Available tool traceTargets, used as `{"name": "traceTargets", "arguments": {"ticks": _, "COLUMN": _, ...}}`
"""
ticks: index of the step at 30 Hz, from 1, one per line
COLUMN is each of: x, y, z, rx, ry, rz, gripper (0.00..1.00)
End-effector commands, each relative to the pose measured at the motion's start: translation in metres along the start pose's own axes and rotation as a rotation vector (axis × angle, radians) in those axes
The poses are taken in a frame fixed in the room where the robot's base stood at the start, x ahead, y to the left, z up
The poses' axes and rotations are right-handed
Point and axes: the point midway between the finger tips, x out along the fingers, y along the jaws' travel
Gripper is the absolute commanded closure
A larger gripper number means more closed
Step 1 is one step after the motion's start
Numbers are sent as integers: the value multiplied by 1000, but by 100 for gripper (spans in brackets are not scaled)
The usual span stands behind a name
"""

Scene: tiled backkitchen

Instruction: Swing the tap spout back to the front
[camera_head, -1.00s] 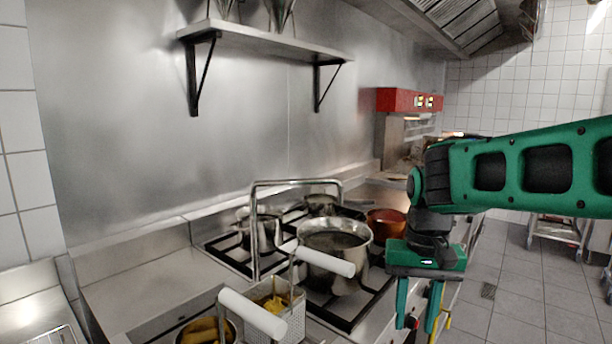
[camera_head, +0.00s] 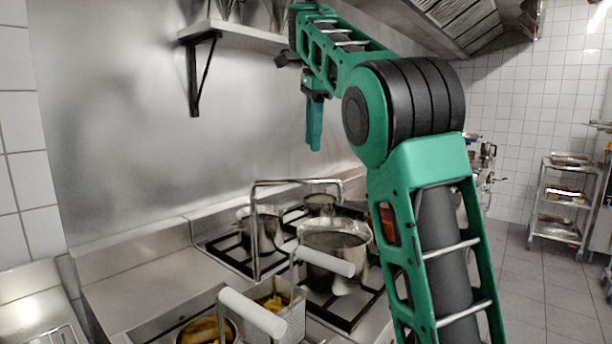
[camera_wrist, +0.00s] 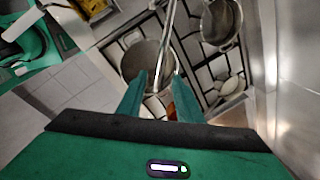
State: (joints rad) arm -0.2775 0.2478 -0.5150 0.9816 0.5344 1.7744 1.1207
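The tap spout is a thin bent metal pipe (camera_head: 290,183) in the head view. It rises at the front left of the hob, runs level to the right over the pots and bends down at its far end. In the wrist view the pipe (camera_wrist: 170,35) runs down from the top edge, over a large pot. My gripper (camera_head: 314,148) hangs high above the back of the hob, in front of the steel wall, pointing down and apart from the spout. In the wrist view its two green fingers (camera_wrist: 159,77) stand apart with nothing held between them.
A large steel pot (camera_head: 335,238) and smaller pans stand on the hob under the spout. Fryer baskets with white handles (camera_head: 253,313) are at the front. A wall shelf (camera_head: 235,35) is close to my raised arm. The left counter (camera_head: 145,290) is clear.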

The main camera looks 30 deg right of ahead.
Motion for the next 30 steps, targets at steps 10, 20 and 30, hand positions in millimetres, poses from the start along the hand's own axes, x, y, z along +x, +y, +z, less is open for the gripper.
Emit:
{"name": "traceTargets", "arguments": {"ticks": 10, "x": 17, "y": -5, "z": 11, "rx": 34, "ry": -6, "rz": -8, "gripper": 68}}
{"name": "traceTargets", "arguments": {"ticks": 20, "x": 60, "y": -5, "z": 9, "rx": 35, "ry": -4, "rz": -10, "gripper": 68}}
{"name": "traceTargets", "arguments": {"ticks": 30, "x": 88, "y": -6, "z": 9, "rx": 34, "ry": -2, "rz": -10, "gripper": 68}}
